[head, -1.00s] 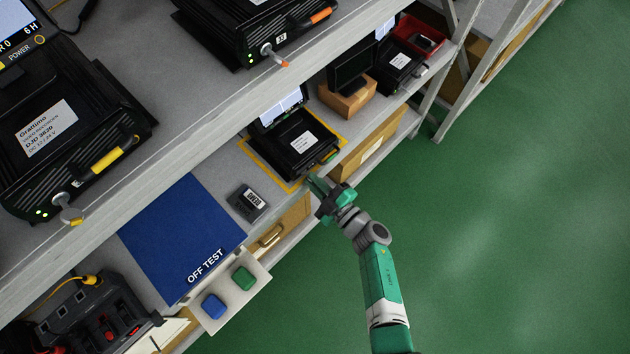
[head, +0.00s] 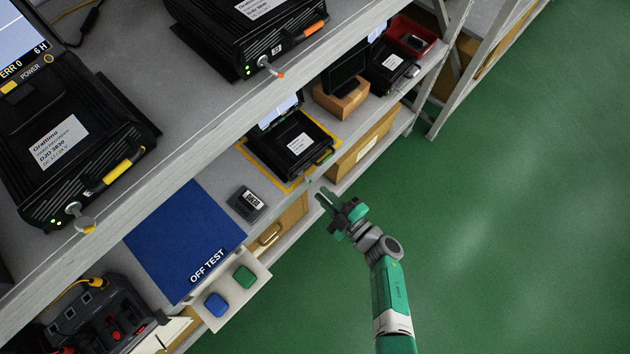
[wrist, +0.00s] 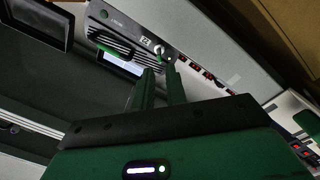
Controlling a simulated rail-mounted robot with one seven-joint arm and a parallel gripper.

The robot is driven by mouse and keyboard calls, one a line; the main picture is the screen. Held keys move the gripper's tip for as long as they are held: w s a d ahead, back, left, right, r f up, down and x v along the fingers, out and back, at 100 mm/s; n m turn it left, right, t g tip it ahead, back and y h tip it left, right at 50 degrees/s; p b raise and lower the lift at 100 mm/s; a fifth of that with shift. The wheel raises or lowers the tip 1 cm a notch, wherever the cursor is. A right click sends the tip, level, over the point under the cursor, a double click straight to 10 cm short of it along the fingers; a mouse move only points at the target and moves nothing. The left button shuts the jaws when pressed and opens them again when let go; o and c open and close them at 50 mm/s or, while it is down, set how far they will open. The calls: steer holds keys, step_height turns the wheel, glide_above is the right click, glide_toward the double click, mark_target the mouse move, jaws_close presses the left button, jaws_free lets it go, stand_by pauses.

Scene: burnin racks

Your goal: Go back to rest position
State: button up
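My gripper (head: 323,195) is over the green floor, just off the front edge of the lower shelf. It is apart from everything and holds nothing. In the wrist view my gripper (wrist: 160,72) shows two green fingers with a narrow gap between them. The nearest unit is a black box with a white label (head: 300,145), inside a yellow outline on the lower shelf. A black device with a green handle (wrist: 125,40) shows beyond the fingers in the wrist view.
The upper shelf (head: 230,105) overhangs at left with large black units. The floor (head: 490,230) at right is clear.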

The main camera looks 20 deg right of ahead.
steer(key=shift+v, duration=1.05)
